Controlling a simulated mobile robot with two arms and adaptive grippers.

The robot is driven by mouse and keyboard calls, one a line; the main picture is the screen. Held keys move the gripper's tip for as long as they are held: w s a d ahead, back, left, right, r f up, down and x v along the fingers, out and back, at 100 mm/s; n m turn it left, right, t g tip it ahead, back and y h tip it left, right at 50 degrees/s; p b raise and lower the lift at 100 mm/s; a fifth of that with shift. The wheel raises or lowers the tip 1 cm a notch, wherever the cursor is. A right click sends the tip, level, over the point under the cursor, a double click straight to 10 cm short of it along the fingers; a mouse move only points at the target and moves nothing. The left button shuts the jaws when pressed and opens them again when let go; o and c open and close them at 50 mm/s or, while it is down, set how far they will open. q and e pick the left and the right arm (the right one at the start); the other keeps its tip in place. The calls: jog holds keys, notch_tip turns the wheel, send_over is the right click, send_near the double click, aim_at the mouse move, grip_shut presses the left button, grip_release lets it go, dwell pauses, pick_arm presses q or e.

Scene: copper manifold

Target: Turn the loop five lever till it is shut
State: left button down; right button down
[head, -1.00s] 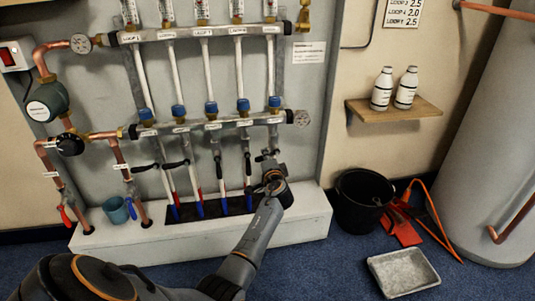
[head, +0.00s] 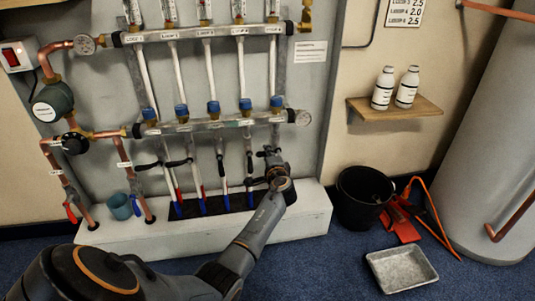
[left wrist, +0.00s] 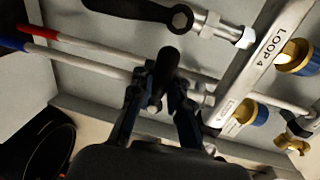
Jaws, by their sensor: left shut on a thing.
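The loop five lever (left wrist: 167,68) is a black handle in the left wrist view, with its end towards the camera. The two dark fingers of my left gripper (left wrist: 156,100) are closed around it, one on each side. In the head view my left gripper (head: 272,160) is at the rightmost valve under the lower manifold bar (head: 215,125). The lever is mostly hidden there by the gripper, so its exact angle is unclear. My right gripper is not in view.
The loop four lever (left wrist: 130,8) with its hex nut lies close beside the gripper. Red- and blue-ended pipes run nearby. A white plinth (head: 215,237) is below. A black bucket (head: 352,212) and a metal tray (head: 402,270) stand on the floor to the right.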

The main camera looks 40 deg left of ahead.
pick_arm(q)
jog(key=c, duration=1.3)
grip_release()
jog(key=shift+d, duration=0.15)
jog(key=v, duration=1.2)
